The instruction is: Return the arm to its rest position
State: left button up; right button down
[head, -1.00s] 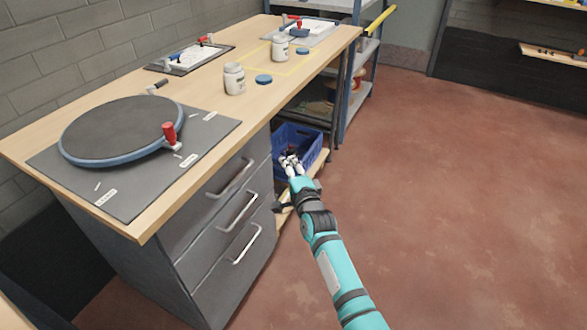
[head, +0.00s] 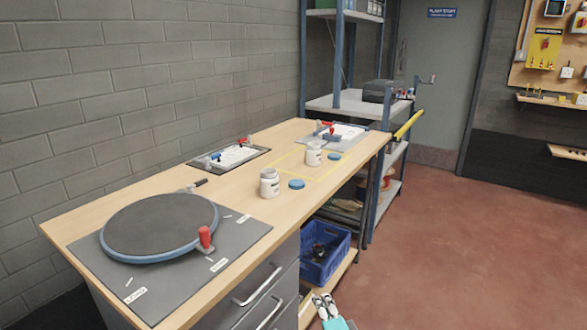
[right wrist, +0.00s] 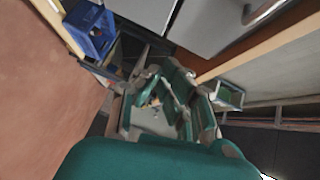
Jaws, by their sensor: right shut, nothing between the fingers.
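My right gripper (head: 325,305) shows at the bottom edge of the head view, with pale fingers and a bit of teal arm behind it. It is shut and empty, in front of the bench's lower shelf and below the blue crate (head: 322,268) in the picture. Most of the right arm is out of the head view. In the right wrist view the teal arm fills the bottom, and the blue crate (right wrist: 90,28) is at the upper left. My left gripper is not in view.
A wooden workbench (head: 85,235) with grey drawers (head: 262,290) stands at left and centre. It holds a round turntable (head: 155,225), two white jars (head: 269,183) and clipboards. Shelving (head: 345,105) stands behind. The red floor (head: 470,250) on the right is clear.

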jog(key=s+d+f+n+g+h, duration=0.1)
jog(key=s+d+f+n+g, duration=0.25)
jog(key=s+f, duration=0.65)
jog(key=s+d+f+n+g, duration=0.2)
jog(key=s+f+n+g, duration=0.25)
jog(key=s+f, duration=0.5)
jog(key=s+d+f+n+g+h, duration=0.1)
jog(key=s+d+f+n+g, duration=0.25)
jog(key=s+f, duration=0.65)
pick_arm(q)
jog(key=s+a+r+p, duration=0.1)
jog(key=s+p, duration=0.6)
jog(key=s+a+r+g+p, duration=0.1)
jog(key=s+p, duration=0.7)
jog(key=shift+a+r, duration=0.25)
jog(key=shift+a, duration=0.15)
pick_arm(e)
jog(key=s+d+n+g, duration=0.2)
jog(key=s, duration=1.2)
jog(key=s+d+n+g+h, duration=0.1)
jog(key=s+d+n, duration=0.2)
jog(key=s, duration=1.1)
jog(key=shift+d+f+g, duration=0.3)
jog(key=shift+f+g, duration=0.05)
